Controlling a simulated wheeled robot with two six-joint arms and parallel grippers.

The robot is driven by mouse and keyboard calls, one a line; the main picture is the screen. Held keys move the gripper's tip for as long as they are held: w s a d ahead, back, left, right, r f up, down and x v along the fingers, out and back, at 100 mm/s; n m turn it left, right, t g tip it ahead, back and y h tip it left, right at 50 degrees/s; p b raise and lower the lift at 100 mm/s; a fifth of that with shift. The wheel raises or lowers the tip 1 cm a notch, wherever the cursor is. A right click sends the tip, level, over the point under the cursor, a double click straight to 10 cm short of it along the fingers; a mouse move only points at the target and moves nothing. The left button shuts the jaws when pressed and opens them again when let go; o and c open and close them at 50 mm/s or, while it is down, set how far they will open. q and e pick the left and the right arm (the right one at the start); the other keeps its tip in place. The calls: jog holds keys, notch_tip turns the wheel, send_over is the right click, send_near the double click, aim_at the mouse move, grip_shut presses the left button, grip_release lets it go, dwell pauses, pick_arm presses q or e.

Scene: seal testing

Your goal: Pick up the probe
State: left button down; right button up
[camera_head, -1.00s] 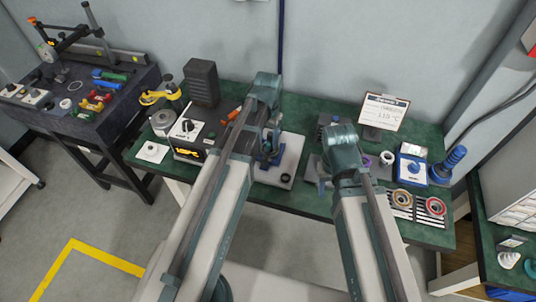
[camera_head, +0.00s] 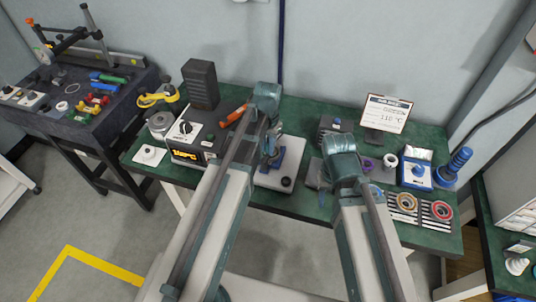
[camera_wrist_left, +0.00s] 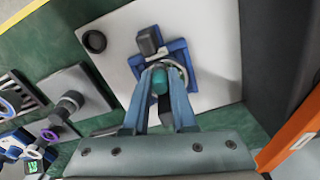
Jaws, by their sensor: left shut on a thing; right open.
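My left gripper (camera_head: 271,154) is over the white plate (camera_head: 292,165) at the middle of the green bench. In the left wrist view its two blue fingers (camera_wrist_left: 162,80) are shut on a small teal cylindrical piece, which I take to be the probe (camera_wrist_left: 159,83). Behind it are a blue bracket (camera_wrist_left: 182,50) with a dark grey block (camera_wrist_left: 149,40) and a pale ring, on the same plate (camera_wrist_left: 215,25). Whether the probe touches the bracket is unclear. My right gripper (camera_head: 323,176) is open over the bench, right of the plate, partly hidden by its wrist.
A box with a lit orange display (camera_head: 187,153), a dark upright block (camera_head: 201,84) and an orange-handled tool (camera_head: 235,114) stand left. A sign (camera_head: 387,113), blue box (camera_head: 416,170), blue stacked piece (camera_head: 455,165) and colored rings (camera_head: 441,211) are right.

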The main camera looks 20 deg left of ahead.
aim_at(268, 146)
pick_arm(q)
jog(key=shift+r, duration=0.1)
notch_tip(268, 146, up, 10)
jog(key=p, duration=1)
pick_arm(e)
notch_tip(268, 146, up, 10)
